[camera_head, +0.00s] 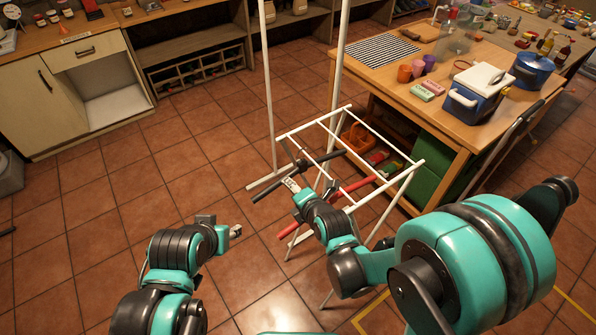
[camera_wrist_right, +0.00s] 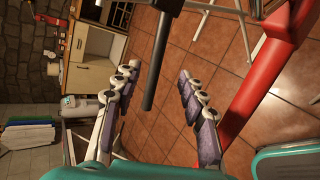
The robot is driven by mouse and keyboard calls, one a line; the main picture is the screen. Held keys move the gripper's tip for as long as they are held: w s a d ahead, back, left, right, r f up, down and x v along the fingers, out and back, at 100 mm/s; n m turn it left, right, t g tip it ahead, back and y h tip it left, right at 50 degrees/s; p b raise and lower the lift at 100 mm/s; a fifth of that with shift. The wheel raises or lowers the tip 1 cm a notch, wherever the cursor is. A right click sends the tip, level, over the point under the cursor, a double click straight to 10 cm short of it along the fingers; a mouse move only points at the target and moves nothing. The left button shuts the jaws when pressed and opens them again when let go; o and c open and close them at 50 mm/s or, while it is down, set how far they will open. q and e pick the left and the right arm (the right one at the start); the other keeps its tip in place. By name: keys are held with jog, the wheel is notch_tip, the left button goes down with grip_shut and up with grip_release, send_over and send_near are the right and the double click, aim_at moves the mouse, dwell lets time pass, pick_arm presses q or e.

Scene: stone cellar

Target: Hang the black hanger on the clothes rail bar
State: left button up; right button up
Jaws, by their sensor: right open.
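The black hanger (camera_head: 270,188) lies across the near end of a low white rack, and its left end sticks out past the frame. Its dark bar (camera_wrist_right: 158,55) comes down between my right fingers in the right wrist view, its end free. My right gripper (camera_head: 291,185) is open at the hanger, not closed on it; contact cannot be told. Its spread fingers (camera_wrist_right: 160,92) show in the wrist view. My left gripper (camera_head: 237,231) is low over the floor at left, away from the hanger; its jaw gap is too small to read. White uprights (camera_head: 268,85) of the clothes rail stand behind; its bar is out of view.
A red hanger (camera_head: 362,183) lies on the white rack (camera_head: 345,125), close to the black one; it looms red (camera_wrist_right: 265,75) in the wrist view. A wooden table (camera_head: 455,125) with a blue cooler (camera_head: 475,98) stands at right.

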aim_at(302, 163)
pick_arm(q)
jog(key=b+x, duration=0.2)
jog(key=shift+d+f, duration=0.1)
jog(key=shift+f, duration=0.3)
pick_arm(e)
jog(key=x, duration=0.8)
jog(key=shift+w+d, duration=0.15)
jog(key=shift+w, duration=0.25)
grip_shut()
